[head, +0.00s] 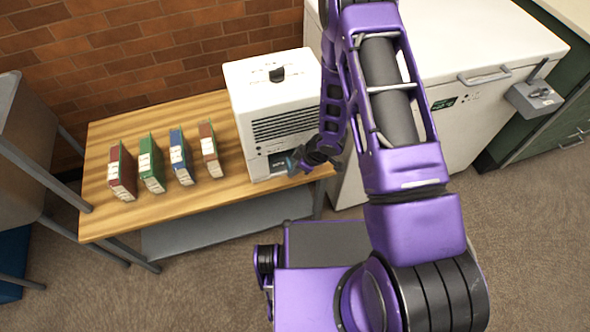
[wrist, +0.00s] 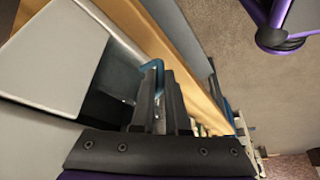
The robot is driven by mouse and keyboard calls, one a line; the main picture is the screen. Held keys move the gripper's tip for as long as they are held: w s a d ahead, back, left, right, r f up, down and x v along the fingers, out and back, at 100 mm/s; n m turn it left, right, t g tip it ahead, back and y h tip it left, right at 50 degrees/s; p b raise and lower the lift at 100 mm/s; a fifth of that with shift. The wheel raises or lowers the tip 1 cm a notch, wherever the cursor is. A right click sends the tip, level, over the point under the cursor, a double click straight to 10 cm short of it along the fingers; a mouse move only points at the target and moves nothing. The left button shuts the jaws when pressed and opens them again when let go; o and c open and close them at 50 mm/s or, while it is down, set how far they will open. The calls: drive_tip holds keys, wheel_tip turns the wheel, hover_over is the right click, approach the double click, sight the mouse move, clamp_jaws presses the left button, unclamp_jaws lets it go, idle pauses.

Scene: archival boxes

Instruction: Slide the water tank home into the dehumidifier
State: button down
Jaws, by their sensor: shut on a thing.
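The white dehumidifier (head: 262,97) stands at the right end of the wooden bench, with dark vent slats above a low front opening. The wrist view shows its pale casing (wrist: 55,50) close up at the left. The dark water tank (wrist: 118,75) is at the opening; how far in it sits is hard to tell. My gripper (head: 300,161) is at the front of the opening. In the wrist view, my gripper (wrist: 157,80) is shut on the tank's blue handle (wrist: 151,66), and its fingers hide part of the handle.
Several red, green and blue box files (head: 152,163) stand left of the dehumidifier on the wooden bench (head: 105,215). A large white chest (head: 465,45) is close on the right. A grey shelf (head: 215,225) lies below the bench top.

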drive_tip(key=c, duration=0.8)
unclamp_jaws()
drive_tip(key=shift+c, duration=0.2)
drive_tip(key=p+v, duration=0.3)
drive_tip(key=v, duration=1.4)
drive_tip(key=shift+r, duration=0.25)
